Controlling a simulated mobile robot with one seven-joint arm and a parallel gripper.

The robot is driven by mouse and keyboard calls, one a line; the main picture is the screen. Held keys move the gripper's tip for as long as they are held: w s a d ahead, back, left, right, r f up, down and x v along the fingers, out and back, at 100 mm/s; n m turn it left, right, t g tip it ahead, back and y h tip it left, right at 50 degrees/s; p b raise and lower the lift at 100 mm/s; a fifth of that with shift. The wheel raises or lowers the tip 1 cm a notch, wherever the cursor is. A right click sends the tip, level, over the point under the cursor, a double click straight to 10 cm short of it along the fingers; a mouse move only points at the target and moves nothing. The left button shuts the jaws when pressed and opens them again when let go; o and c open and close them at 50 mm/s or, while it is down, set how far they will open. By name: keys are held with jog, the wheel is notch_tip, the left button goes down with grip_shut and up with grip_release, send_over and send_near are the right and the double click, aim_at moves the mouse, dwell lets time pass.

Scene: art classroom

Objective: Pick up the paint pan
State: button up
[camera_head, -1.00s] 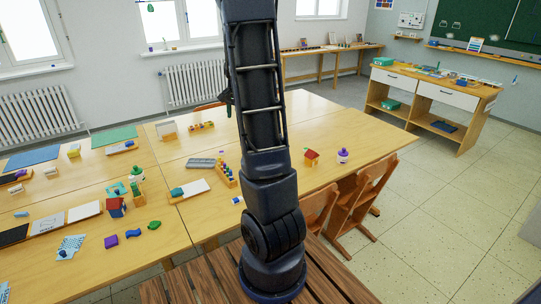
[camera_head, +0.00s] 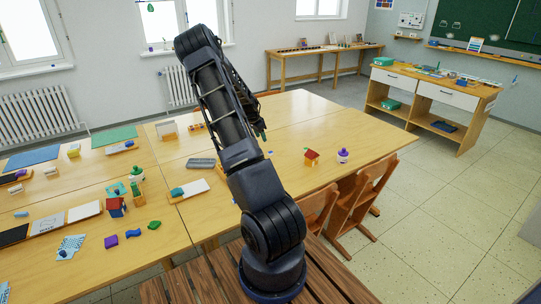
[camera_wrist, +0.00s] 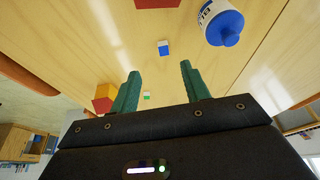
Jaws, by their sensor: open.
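My gripper (camera_wrist: 158,88) shows in the wrist view with two green fingers spread apart and nothing between them. A small blue-and-white block (camera_wrist: 164,47), which looks like a paint pan, lies on the table beyond the fingertips, apart from them. A smaller green-and-white piece (camera_wrist: 147,97) shows between the fingers, farther down the picture. I cannot tell for certain which piece is the paint pan.
A blue-capped bottle (camera_wrist: 222,22) and a red-and-yellow block (camera_wrist: 105,97) flank the gripper's view.

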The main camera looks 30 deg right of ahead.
notch_tip(320, 180, down, 3)
jog(key=d, duration=0.2)
send_over(270, 152)
jog(key=a, duration=0.3)
jog(key=shift+m, duration=0.3)
jog(key=f, duration=0.5)
jog(key=shift+s+d, duration=0.2)
jog(key=shift+s, duration=0.1)
jog(key=shift+h, duration=0.3)
jog(key=shift+x, duration=2.55)
jog(key=shift+d+r, duration=0.1)
grip_shut()
